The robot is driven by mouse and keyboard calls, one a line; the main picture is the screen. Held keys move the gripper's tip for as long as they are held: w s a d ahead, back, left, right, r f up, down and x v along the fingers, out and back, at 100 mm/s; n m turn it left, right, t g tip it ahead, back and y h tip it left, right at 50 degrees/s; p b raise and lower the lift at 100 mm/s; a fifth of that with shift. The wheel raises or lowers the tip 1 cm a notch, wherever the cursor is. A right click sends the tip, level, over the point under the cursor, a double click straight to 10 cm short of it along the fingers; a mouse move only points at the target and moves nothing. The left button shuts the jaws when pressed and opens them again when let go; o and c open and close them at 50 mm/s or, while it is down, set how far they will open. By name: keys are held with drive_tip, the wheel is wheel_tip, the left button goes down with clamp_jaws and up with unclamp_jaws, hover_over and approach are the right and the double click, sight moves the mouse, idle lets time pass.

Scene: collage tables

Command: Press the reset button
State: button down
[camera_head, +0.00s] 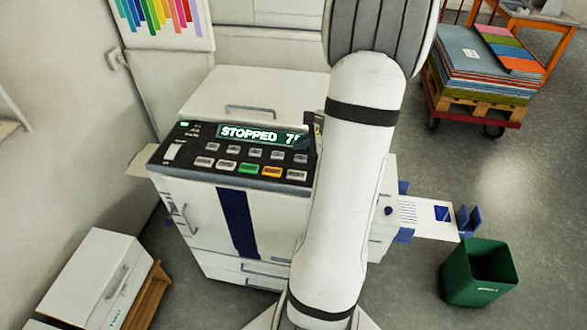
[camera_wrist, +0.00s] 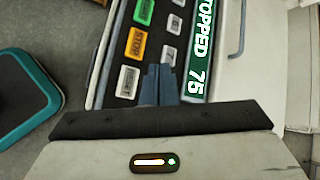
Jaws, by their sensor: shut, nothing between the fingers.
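The printing machine's dark control panel (camera_head: 235,152) has a green-lit display (camera_head: 262,135) reading "STOPPED". In the wrist view the display (camera_wrist: 203,50) shows "75" after that word. The white reset button (camera_wrist: 128,82) lies beside the orange STOP button (camera_wrist: 137,42) in the wrist view. In the head view the reset button (camera_head: 297,175) is the white one at the right end of the front row, beside the orange one (camera_head: 272,172). My gripper (camera_wrist: 160,72) is shut and empty, its tips just right of the reset button in the wrist view. Contact cannot be told.
A green bin (camera_head: 480,275) stands on the floor at right. A paper tray (camera_head: 425,212) with blue guides juts from the machine's right side. A loaded red cart (camera_head: 475,108) stands at the back right. A white box (camera_head: 95,280) is at lower left.

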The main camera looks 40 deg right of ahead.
sight(300, 175)
drive_tip(key=shift+f, duration=0.15)
wheel_tip(300, 175, down, 8)
drive_tip(key=b, duration=0.5)
drive_tip(key=shift+b, duration=0.4)
drive_tip(key=shift+f+b, duration=0.3)
drive_tip(key=shift+b, duration=0.1)
drive_tip(key=shift+f, duration=0.1)
idle(1.3)
drive_tip(key=shift+f+b, duration=0.3)
drive_tip(key=shift+b, duration=0.3)
drive_tip(key=shift+f+b, duration=0.35)
drive_tip(key=shift+b, duration=0.1)
idle(0.4)
drive_tip(key=shift+r, duration=0.1)
idle(0.3)
drive_tip(key=shift+r+p, duration=0.45)
drive_tip(key=shift+r, duration=0.25)
drive_tip(key=shift+r, duration=0.1)
